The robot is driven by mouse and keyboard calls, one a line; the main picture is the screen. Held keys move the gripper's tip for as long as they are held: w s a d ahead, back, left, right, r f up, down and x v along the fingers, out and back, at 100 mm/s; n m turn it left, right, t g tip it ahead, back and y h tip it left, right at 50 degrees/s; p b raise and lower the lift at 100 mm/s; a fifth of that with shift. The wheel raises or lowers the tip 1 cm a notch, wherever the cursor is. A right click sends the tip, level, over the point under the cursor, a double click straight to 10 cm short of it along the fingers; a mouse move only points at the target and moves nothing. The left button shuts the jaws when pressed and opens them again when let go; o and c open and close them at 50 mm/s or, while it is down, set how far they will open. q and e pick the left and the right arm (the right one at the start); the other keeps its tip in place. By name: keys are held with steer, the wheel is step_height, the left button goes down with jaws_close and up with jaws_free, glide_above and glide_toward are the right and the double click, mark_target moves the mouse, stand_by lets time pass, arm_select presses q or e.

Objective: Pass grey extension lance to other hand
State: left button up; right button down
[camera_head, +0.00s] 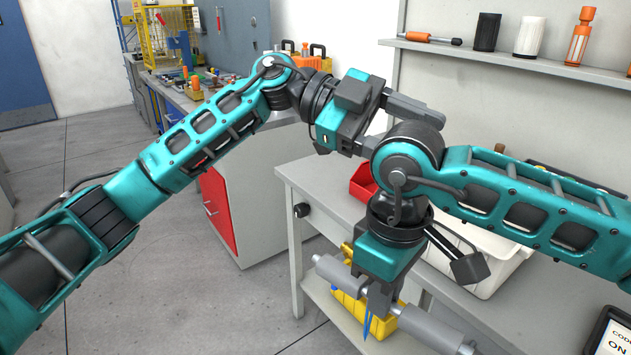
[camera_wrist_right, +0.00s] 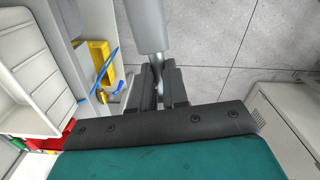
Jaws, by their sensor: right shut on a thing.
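The grey extension lance (camera_head: 432,329) is a bar with thick grey cylinders and a thinner middle. It lies slantwise in the head view, from left of my right gripper down to the lower right. My right gripper (camera_head: 379,300) points down and is shut on its thin middle. In the right wrist view, one thick grey end of the lance (camera_wrist_right: 147,27) runs up from between the fingers (camera_wrist_right: 158,92). My left gripper (camera_head: 405,128) is above and behind, pointing right, with its fingers apart. Its fingertips are partly hidden by my right arm. It is not touching the lance.
A workbench (camera_head: 318,182) stands behind the grippers, with a red bin (camera_head: 362,184) and a white tray (camera_head: 492,284) on it. A yellow bin (camera_head: 346,309) is on the lower shelf. A wall shelf (camera_head: 480,55) holds bottles and tools. The floor (camera_head: 150,270) at left is clear.

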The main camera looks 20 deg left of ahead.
arm_select(q)
steer(key=a+f+y, duration=0.2)
steer(key=a+y, duration=0.2)
steer(key=y, duration=0.1)
steer(key=n+y, duration=0.3)
steer(key=y, duration=0.3)
glide_toward(340, 263)
steer(key=shift+g, duration=0.3)
steer(key=x, duration=1)
steer(key=shift+w, duration=0.2)
steer(key=shift+w+r, duration=0.1)
jaws_close()
arm_select(e)
steer(key=shift+s+a, duration=0.1)
steer(key=shift+s, duration=0.05)
steer(key=c, duration=1.1)
jaws_free()
steer(key=shift+o, duration=0.2)
